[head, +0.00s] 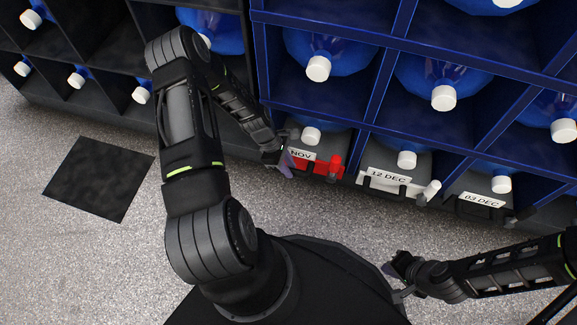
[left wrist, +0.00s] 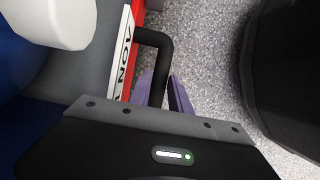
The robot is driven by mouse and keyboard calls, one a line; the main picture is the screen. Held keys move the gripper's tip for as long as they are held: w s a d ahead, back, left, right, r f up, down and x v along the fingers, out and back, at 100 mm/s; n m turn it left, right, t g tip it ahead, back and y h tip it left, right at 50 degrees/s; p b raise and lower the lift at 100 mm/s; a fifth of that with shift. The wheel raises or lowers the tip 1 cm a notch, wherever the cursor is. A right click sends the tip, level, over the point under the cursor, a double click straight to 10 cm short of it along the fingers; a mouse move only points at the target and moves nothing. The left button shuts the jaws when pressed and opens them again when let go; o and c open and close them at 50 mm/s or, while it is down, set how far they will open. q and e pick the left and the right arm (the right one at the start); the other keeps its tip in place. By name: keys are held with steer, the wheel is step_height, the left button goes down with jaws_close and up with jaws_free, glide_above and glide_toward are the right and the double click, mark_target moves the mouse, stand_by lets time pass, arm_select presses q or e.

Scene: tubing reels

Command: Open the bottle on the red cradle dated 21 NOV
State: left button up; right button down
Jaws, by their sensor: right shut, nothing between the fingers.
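The red cradle (head: 318,168) sits in the left bay of the blue rack's bottom row. Its label reads "NOV"; the day number is hidden by my left gripper. A bottle with a white cap (head: 311,136) lies on it, cap facing out; a white cap (left wrist: 52,20) also shows close up in the left wrist view. My left gripper (head: 287,163) is at the cradle's front left. In the left wrist view its purple fingers (left wrist: 162,92) sit on both sides of the cradle's black handle (left wrist: 155,42), apparently closed on it. My right gripper (head: 396,282) is shut and empty, low at the right.
A red upright peg (head: 335,165) stands at the cradle's right front. To the right are a white cradle labelled "12 DEC" (head: 388,178) and a black one labelled "03 DEC" (head: 480,199). A dark mat (head: 98,178) lies on the open grey floor at left.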

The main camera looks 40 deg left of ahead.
arm_select(q)
jaws_close()
stand_by(0.9)
